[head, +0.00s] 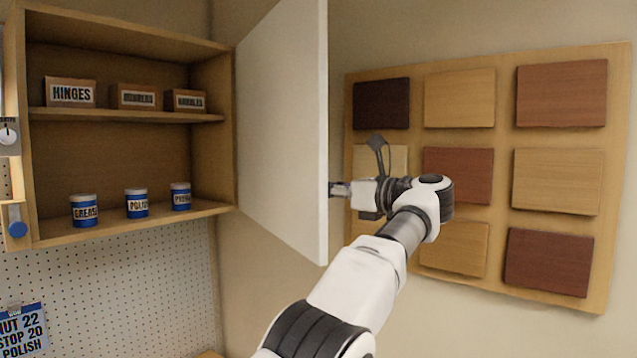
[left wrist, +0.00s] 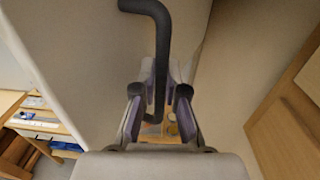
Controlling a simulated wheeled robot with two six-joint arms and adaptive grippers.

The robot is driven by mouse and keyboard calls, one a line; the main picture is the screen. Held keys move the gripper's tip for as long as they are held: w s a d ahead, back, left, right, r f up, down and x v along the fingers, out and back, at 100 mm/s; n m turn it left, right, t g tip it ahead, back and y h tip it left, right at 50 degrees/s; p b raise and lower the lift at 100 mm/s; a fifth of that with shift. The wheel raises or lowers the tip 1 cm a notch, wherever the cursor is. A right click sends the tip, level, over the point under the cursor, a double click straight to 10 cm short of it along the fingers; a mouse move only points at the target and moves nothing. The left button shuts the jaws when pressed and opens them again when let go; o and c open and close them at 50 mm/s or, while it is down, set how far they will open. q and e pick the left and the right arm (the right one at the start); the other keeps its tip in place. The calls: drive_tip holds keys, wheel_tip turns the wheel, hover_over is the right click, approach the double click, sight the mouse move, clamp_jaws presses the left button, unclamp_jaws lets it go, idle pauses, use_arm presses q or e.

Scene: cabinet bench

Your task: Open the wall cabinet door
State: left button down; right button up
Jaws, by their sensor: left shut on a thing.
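The wall cabinet (head: 135,30) is a wooden box at the left of the head view. Its white door (head: 285,130) stands wide open, swung out on the right side, so the shelves show. My left gripper (head: 340,189) is at the door's outer face, near the free edge, partly hidden behind the door. In the left wrist view the gripper (left wrist: 160,95) is shut on the dark bar handle (left wrist: 158,25), which passes between its fingers. The white door face (left wrist: 75,60) fills the left there. My right gripper is not in view.
A board (head: 500,150) of wood samples hangs on the wall right of the door, close behind my arm. Small boxes (head: 131,97) stand on the upper shelf and blue cans (head: 137,203) on the lower one. A pegboard (head: 120,280) is below the cabinet.

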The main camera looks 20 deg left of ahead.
use_arm(q)
drive_tip(key=shift+s+a+r, duration=0.1)
drive_tip(key=shift+s+a, duration=0.05)
drive_tip(key=shift+s, duration=0.05)
drive_tip(key=c, duration=1.2)
unclamp_jaws()
drive_tip(key=shift+w+a, duration=0.1)
